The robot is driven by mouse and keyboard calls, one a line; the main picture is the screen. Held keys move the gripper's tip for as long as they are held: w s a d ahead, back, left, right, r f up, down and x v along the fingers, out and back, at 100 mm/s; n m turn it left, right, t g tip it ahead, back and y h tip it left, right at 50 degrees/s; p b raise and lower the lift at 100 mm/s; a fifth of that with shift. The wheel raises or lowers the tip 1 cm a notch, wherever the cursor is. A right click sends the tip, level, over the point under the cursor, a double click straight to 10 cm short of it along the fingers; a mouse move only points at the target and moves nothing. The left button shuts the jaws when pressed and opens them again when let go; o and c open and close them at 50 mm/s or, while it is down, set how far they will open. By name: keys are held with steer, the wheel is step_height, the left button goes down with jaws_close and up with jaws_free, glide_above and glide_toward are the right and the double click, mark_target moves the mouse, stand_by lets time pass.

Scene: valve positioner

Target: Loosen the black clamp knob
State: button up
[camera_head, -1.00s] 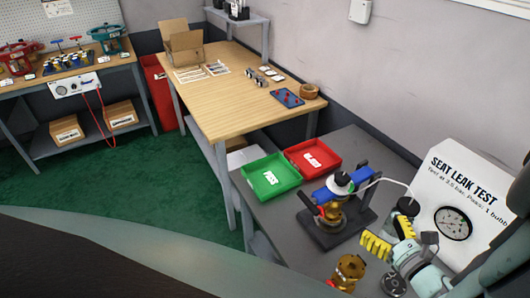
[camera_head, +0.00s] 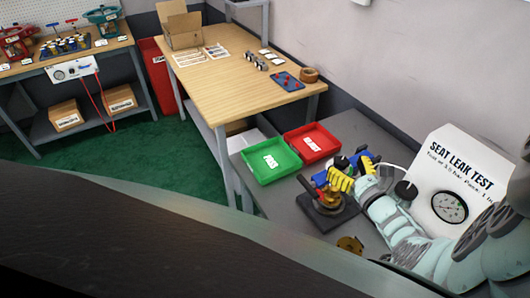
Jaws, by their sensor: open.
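The black clamp knob (camera_head: 341,162) sits on top of the blue clamp (camera_head: 366,160), at the right of the view. The clamp stands over a brass valve body (camera_head: 328,198) on a dark base plate (camera_head: 322,221). My gripper (camera_head: 341,181) has yellow fingers and is open. It is in front of the clamp, close to the knob and overlapping it from this view. Whether the fingers touch the knob cannot be told. My fingers and arm hide the middle of the clamp and the lower part of the knob.
A green tray (camera_head: 271,162) and a red tray (camera_head: 311,143) stand behind the fixture on the grey bench. A leak test panel with a gauge (camera_head: 450,207) stands to the right, near a black round part (camera_head: 405,190). A second brass part (camera_head: 350,244) is at the front.

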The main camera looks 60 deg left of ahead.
steer(key=shift+w+a+b, duration=0.2)
steer(key=shift+a+b, duration=0.1)
steer(key=shift+a, duration=1.15)
steer(key=shift+c, duration=0.3)
steer(key=shift+d, duration=0.1)
steer(key=c, duration=1.1)
